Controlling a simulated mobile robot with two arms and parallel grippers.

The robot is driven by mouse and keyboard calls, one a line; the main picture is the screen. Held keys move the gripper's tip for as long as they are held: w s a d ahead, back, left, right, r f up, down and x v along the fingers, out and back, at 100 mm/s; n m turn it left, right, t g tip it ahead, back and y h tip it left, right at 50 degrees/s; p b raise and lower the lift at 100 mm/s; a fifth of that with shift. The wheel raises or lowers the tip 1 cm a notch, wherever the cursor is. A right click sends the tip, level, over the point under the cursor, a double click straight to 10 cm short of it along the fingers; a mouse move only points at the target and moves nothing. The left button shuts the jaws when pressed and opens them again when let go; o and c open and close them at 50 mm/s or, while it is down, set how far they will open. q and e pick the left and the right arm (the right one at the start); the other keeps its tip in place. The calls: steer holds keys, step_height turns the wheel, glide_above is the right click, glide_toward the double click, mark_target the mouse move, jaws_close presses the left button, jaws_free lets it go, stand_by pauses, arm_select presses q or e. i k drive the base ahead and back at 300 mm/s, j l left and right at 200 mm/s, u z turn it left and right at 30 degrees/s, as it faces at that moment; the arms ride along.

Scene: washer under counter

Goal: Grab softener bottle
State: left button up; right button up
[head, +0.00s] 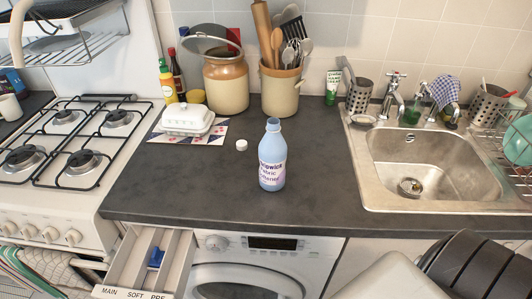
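The softener bottle (272,158) is pale blue with a white and purple label. It stands upright on the dark countertop, a little behind the front edge and above the washer. Its neck appears open, and a small white cap (241,145) lies to its left. Parts of my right arm show at the lower right corner, but no gripper fingers are visible there. My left arm and gripper are not in view. Nothing is touching the bottle.
Below, the washer's (268,262) detergent drawer (137,266) is pulled out, with a blue piece inside. A white butter dish (187,119) and crocks stand behind. The stove (72,150) is left, the sink (432,165) right. Counter around the bottle is mostly clear.

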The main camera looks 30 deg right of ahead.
mark_target(273, 149)
steer(key=k+l+u, duration=0.2)
steer(key=k, duration=0.2)
steer(key=k+l+u, duration=0.2)
steer(key=k, duration=0.25)
